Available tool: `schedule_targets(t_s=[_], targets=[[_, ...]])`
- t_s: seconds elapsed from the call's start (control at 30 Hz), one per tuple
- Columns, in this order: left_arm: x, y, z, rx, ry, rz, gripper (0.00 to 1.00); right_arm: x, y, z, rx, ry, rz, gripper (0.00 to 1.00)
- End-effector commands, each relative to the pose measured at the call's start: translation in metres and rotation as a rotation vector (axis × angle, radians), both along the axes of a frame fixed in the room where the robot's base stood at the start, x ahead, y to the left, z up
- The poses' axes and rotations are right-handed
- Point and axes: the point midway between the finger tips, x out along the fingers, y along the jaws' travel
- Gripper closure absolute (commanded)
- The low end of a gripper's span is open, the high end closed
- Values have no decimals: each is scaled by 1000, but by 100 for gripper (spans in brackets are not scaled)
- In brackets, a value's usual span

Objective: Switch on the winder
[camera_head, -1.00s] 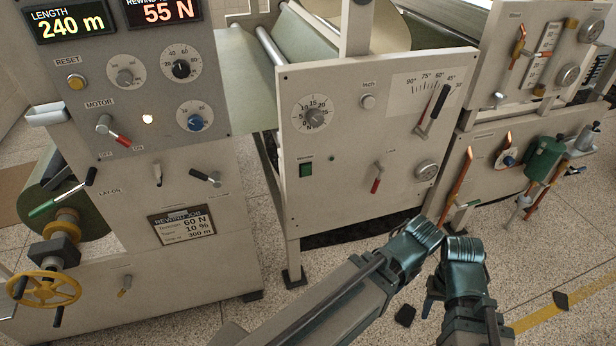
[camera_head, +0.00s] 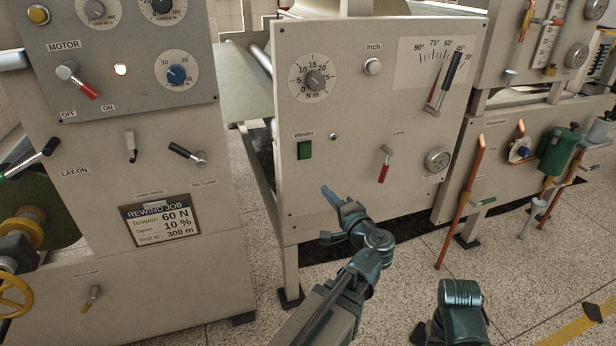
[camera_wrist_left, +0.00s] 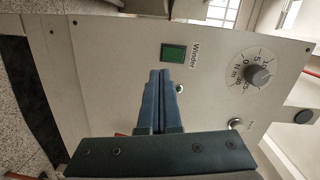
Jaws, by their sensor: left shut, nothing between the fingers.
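The green winder switch (camera_head: 304,150) sits on the beige panel (camera_head: 350,205), under the label "Winder". A small unlit indicator (camera_head: 333,136) is to its right. My left gripper (camera_head: 328,193) is shut and empty, below and a little right of the switch in the head view. In the left wrist view the switch (camera_wrist_left: 174,53) lies just beyond the shut blue fingertips (camera_wrist_left: 160,73), with a gap in the picture between them. I cannot tell the depth of that gap. My right arm (camera_head: 461,310) shows at the lower right, but its fingers are not visible.
A grey control panel (camera_head: 130,95) with the motor lever (camera_head: 80,82) stands at the left. Copper-coloured rods (camera_head: 462,200) stand at the right.

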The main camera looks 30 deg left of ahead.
Motion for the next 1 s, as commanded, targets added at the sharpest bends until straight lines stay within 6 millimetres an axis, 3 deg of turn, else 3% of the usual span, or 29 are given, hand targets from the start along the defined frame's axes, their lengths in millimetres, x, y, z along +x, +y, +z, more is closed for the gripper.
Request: schedule_targets(t_s=[0.03,0.3,1.0], targets=[[4,4,-12,54,-10,-11,100,0,0,-23,0,0,0,50],[17,9,-6,277,-33,-69,100,0,0,-59,-2,-1,1,50],[28,16,2,336,-33,-85,100,0,0,-60,-1,0,0,50]])
